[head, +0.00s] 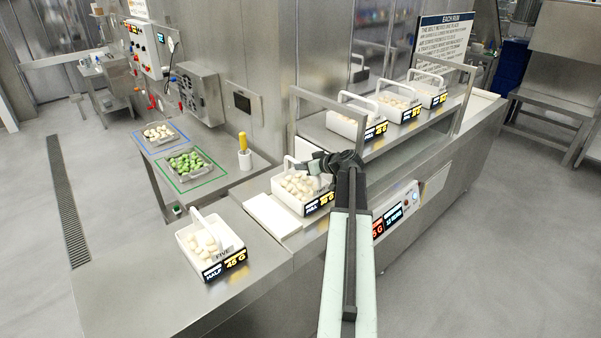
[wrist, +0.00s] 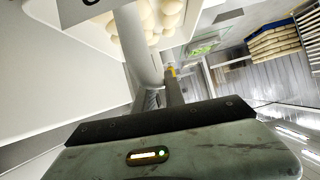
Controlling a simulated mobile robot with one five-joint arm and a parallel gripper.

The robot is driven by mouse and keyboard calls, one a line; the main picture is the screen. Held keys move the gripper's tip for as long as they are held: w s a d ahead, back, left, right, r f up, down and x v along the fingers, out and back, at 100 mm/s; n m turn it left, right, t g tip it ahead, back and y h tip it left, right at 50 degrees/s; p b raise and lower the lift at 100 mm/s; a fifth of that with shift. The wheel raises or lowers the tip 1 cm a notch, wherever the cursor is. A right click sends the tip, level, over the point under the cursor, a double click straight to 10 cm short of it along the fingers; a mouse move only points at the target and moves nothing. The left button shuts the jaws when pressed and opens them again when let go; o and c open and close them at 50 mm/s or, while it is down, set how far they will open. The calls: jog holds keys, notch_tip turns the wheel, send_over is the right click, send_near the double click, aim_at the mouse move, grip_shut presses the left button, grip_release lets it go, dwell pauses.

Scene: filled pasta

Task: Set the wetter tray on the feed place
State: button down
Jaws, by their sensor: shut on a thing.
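My gripper (head: 325,163) is shut on the handle of a white tray (head: 288,198) of pale filled pasta. Its label reads "FULL" with a yellow gram figure that I cannot read surely. The tray is upright by a white pad (head: 268,214) on the counter; I cannot tell whether it touches it. The wrist view shows the tray's white handle (wrist: 138,45) and pale pasta (wrist: 163,20) beside my gripper (wrist: 158,88). Another white tray (head: 197,262), marked "HALF 45 G" and "FIVE", stands upright at the front left. No view plainly shows which tray is wetter.
Several labelled white trays (head: 360,127) stand on the raised shelf behind. A side table (head: 228,181) holds a tray of green pasta (head: 187,163), a tray of pale pasta (head: 158,132) and a yellow-handled tool (head: 243,143). Metal posts frame the shelf. Bare counter (head: 130,290) lies front left.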

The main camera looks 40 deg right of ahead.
jog(key=f+b, duration=0.2)
jog(key=w+f+b, duration=0.1)
jog(key=shift+d+f+b, duration=0.25)
jog(key=shift+f+b, duration=0.1)
jog(key=shift+f, duration=0.05)
jog(key=c, duration=1.4)
grip_release()
jog(key=p+v, duration=0.5)
jog(key=v, duration=0.6)
jog(key=shift+s+r+p, duration=0.3)
jog(key=shift+p, duration=0.1)
jog(key=shift+s, duration=0.2)
